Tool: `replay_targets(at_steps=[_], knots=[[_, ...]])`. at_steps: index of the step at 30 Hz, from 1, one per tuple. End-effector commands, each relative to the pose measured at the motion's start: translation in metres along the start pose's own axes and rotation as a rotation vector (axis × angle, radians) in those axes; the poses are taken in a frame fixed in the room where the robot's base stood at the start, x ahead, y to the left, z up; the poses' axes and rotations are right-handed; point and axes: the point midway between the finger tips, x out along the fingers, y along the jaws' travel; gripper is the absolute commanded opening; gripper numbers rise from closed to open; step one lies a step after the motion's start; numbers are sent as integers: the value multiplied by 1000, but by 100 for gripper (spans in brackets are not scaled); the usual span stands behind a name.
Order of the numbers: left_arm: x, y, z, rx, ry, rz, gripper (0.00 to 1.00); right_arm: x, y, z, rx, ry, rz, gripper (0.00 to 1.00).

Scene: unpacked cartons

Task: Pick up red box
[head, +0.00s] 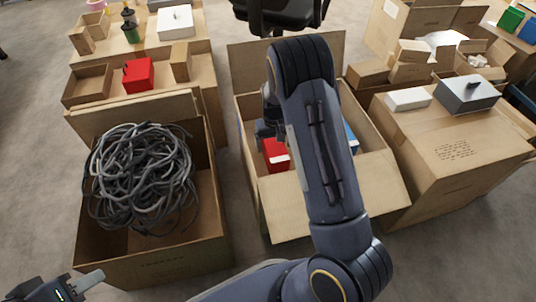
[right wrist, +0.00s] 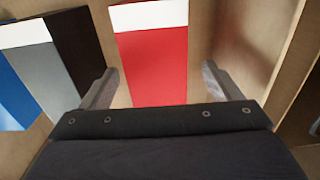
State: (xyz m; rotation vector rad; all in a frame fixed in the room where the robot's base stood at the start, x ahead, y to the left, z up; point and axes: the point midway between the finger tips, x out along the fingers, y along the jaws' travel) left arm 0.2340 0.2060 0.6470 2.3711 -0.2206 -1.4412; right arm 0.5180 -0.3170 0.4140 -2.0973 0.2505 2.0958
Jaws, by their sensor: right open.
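A red box with a white band (head: 277,155) stands inside the open middle carton (head: 285,222), partly hidden by my right arm. In the right wrist view the red box (right wrist: 153,68) lies ahead between the two spread fingers of my right gripper (right wrist: 160,72), closer to the left finger. The gripper is open; whether a finger touches the box I cannot tell. In the head view my right gripper (head: 268,131) reaches down into the carton. My left gripper (head: 75,288) is at the bottom left corner, partly cut off. Another red box (head: 138,75) sits on the left carton.
Dark, grey and blue boxes (right wrist: 50,60) stand left of the red box, and a carton wall (right wrist: 285,50) is to the right. The left open carton (head: 215,225) holds tangled grey cable (head: 140,178). A right carton (head: 450,150) bears a white box and a grey box.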

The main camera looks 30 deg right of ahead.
Motion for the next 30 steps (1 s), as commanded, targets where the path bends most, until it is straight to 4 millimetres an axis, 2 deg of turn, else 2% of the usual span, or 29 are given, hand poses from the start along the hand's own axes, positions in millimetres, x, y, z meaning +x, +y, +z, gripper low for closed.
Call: replay_targets(at_steps=[12,20,23,30], knots=[[28,-13,14,0,0,0,36,55,3,-6,-1,-1,-1,85],[28,-13,14,0,0,0,36,57,3,-6,-1,1,-2,85],[28,-13,14,0,0,0,36,57,3,-6,-1,0,-2,74],[28,-13,14,0,0,0,36,57,3,-6,-1,0,-2,43]])
